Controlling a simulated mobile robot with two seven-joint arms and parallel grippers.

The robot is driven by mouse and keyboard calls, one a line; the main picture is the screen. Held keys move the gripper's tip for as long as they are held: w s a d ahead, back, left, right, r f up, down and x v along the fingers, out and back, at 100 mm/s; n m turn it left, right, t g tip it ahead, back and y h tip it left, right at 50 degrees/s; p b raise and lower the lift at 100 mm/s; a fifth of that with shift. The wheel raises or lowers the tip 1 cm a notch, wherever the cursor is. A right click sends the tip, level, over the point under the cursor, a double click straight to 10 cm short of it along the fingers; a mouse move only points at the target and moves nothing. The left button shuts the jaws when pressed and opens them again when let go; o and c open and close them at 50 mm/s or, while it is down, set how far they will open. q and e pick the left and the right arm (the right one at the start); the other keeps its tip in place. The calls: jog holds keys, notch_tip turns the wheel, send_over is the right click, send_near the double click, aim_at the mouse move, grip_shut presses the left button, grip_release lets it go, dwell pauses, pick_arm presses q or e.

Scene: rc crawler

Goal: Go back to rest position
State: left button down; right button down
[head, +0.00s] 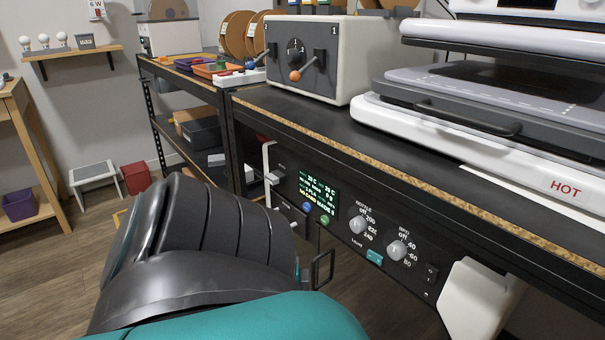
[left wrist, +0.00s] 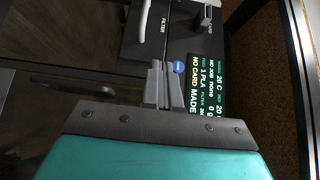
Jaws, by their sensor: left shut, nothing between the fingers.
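My left gripper (left wrist: 160,85) shows in the left wrist view with its two grey fingers together and nothing held between them. It points toward the front of the black machine panel, close to the lit display (left wrist: 206,88) and a part marked FILTER. In the head view my teal and black left arm fills the lower left and hides most of this gripper. The same display (head: 323,193) shows just beyond the arm. My right gripper is in neither view.
The control panel has two knobs (head: 357,224) and runs under the bench edge. A dark handle (head: 320,269) sticks out beside my arm. A grey-white switch box (head: 330,58) and a press marked HOT (head: 500,150) stand on the bench. Open floor (head: 85,245) lies at left.

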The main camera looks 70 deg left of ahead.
pick_arm(q)
jog(key=s, duration=0.1)
jog(key=s+d, duration=0.1)
jog(key=s, duration=0.3)
jog(key=shift+d, duration=0.4)
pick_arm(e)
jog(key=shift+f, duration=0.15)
